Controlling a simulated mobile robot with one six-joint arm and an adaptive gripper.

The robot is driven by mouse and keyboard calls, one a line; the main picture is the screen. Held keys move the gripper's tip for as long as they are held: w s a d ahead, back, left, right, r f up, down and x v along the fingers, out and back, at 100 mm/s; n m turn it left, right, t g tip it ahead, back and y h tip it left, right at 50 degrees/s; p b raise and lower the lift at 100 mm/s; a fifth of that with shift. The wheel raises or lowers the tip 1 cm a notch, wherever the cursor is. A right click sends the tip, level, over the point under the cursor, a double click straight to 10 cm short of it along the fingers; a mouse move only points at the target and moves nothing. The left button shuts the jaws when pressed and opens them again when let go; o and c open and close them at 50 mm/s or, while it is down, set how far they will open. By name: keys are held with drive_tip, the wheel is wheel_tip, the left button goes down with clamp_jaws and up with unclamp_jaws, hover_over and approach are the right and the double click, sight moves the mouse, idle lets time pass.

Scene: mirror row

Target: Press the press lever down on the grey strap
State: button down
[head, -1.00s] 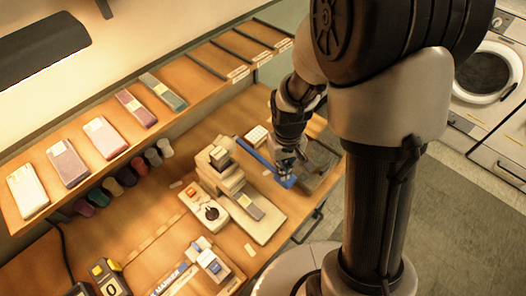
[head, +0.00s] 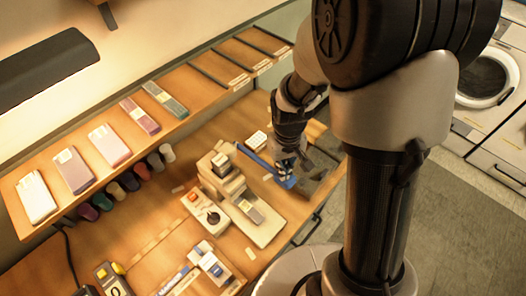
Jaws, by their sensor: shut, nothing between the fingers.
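The beige press (head: 228,178) stands on the wooden bench, left of my gripper. A small grey strap (head: 250,211) lies on its light base plate (head: 268,230). I cannot clearly make out the press lever. A long blue bar (head: 257,159) runs behind the press towards my gripper; I cannot tell whether it belongs to the press. My gripper (head: 287,174) is shut and empty, pointing down by the right end of the blue bar. Whether it touches the bar cannot be told. My arm hides part of the bench on the right.
A beige box with a black knob (head: 207,214) stands in front of the press. A dark grey block (head: 318,168) lies right of my gripper. A shelf (head: 85,184) with several straps runs along the back, with coloured spools below. A small device (head: 213,265) lies near the front edge.

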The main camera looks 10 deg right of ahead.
wheel_tip(320, 180, up, 11)
drive_tip(key=p, duration=0.8)
idle(0.4)
drive_tip(key=s+r+m+t+b, duration=0.1)
drive_tip(key=s+r+t+b, duration=0.3)
drive_tip(key=s+r+b, duration=0.4)
drive_tip(key=s+r, duration=0.3)
drive_tip(key=s, duration=0.4)
drive_tip(key=shift+r+t+b, duration=0.3)
drive_tip(key=shift+r+b, duration=0.05)
idle(0.7)
